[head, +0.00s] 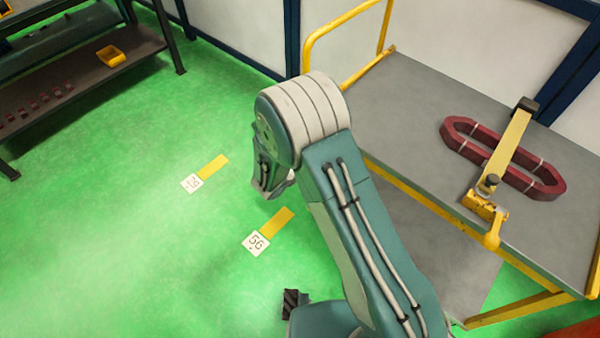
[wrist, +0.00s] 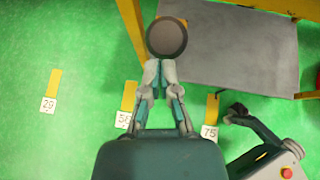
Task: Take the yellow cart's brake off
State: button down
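The yellow cart (head: 400,105) stands at the right of the head view, with a grey deck and yellow rails. A yellow fitting with a rounded lower end (head: 492,238) is at its near edge; I cannot tell whether it is the brake. In the wrist view the grey deck (wrist: 235,45) is at upper right. My gripper (wrist: 159,68) has its fingertips together over the green floor beside the cart. My arm largely hides the gripper in the head view.
A dark red coil (head: 548,188) lies on the deck under a yellow bar (head: 512,140). A dark shelf (head: 80,75) with a yellow bin (head: 110,56) stands at upper left. Number cards, including 56 (head: 256,243), lie on the floor.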

jog(key=w+d+r+g, duration=0.1)
jog(key=w+d+r+g+y, duration=0.1)
jog(key=d, duration=0.1)
jog(key=shift+r+y, duration=0.15)
jog(key=shift+y, duration=0.15)
jog(key=shift+w+d+r, duration=0.25)
jog(key=shift+w+d, duration=0.1)
jog(key=shift+w, duration=0.2)
jog(key=shift+w+r, duration=0.25)
jog(key=shift+w, duration=0.25)
jog(key=shift+w+d+r, duration=0.1)
jog(key=shift+w+d, duration=0.05)
jog(key=shift+d, duration=0.15)
